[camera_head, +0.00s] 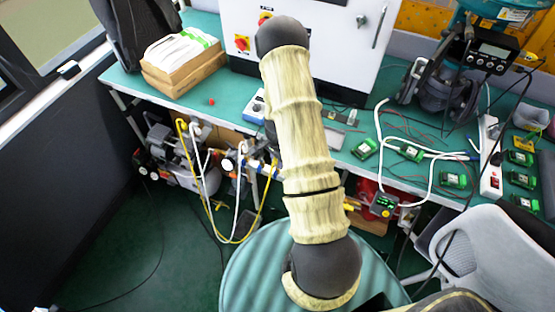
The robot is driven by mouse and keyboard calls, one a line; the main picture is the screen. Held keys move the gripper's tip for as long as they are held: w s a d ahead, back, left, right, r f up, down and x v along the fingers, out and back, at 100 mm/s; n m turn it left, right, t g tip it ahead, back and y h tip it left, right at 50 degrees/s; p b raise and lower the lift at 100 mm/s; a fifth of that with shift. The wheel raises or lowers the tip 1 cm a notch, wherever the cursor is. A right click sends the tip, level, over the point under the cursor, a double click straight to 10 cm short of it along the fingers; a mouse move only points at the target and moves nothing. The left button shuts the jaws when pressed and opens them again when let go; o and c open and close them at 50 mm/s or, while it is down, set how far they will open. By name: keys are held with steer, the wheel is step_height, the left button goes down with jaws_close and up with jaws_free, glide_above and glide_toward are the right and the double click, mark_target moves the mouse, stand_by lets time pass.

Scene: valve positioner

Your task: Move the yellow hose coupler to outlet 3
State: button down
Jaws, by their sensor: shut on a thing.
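A yellow hose (211,210) hangs in a loop below the bench. Its left end rises to the equipment at the left, near a light-coloured fitting. Its right side runs up towards a pipe row (254,165) and goes behind my arm. The yellow coupler itself cannot be made out. The pipe row has white, blue and orange parts, and my arm covers its right part. Outlet numbers are not readable, so outlet 3 cannot be picked out. My arm stands across the middle of the view, and my gripper is hidden behind it.
White hoses (206,170) hang close to the yellow one. A grey pump-like unit (172,150) stands under the green bench (220,104). A ribbed green round surface (245,275) lies below my arm. A grey chair (490,250) is at the right. Dark green floor is free at the left.

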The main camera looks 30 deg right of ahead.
steer(key=shift+f, duration=0.1)
steer(key=c, duration=1.3)
jaws_free()
steer(key=shift+o, duration=0.2)
step_height(320, 180, up, 17)
steer(key=b, duration=0.1)
steer(key=shift+r, duration=0.2)
